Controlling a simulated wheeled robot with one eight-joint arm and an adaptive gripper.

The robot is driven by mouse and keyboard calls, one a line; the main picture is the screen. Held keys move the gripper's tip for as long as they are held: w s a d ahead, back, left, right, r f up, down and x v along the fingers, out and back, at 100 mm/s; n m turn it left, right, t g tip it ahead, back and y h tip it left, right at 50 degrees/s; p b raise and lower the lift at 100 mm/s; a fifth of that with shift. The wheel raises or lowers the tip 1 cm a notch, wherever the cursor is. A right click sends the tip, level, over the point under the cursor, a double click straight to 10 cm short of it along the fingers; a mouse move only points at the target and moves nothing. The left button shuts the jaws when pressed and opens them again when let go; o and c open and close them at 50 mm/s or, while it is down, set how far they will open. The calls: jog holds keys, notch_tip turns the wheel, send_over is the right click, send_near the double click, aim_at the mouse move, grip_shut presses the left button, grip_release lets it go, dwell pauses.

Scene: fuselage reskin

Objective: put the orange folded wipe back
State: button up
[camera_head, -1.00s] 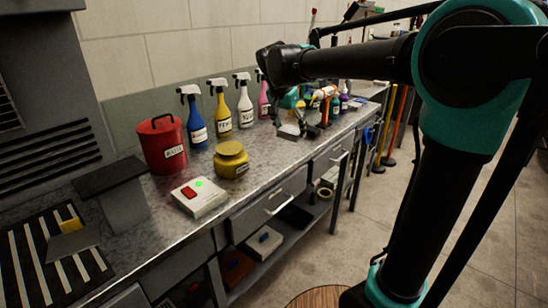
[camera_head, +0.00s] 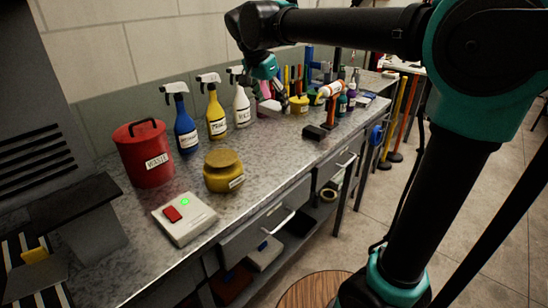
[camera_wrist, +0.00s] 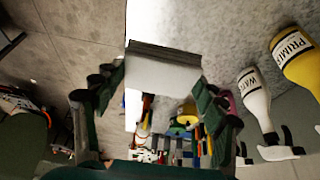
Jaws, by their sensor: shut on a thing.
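My gripper (camera_head: 268,92) hangs over the workbench near its back edge, in front of the white spray bottle. In the wrist view my gripper (camera_wrist: 158,92) has its dark green fingers on both sides of a pale grey-white, flat block-like thing (camera_wrist: 163,72) with a darker grey edge. The fingers are shut on it; it shows small and whitish under the gripper in the head view (camera_head: 270,108). It looks pale, not orange. I cannot make out an orange folded wipe elsewhere.
The bench (camera_head: 265,155) holds a red waste can (camera_head: 148,165), a yellow jar (camera_head: 223,172), a box with a green light (camera_head: 184,217), a blue spray bottle (camera_head: 185,128), a yellow one (camera_head: 216,115), a white one (camera_head: 242,105) and a small black block (camera_head: 314,132). The middle front is clear.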

aim_at(275, 164)
notch_tip(275, 164, down, 19)
jog(key=shift+f, duration=0.2)
dwell(0.3)
jog(key=shift+f, duration=0.1)
jog(key=o, duration=1.2)
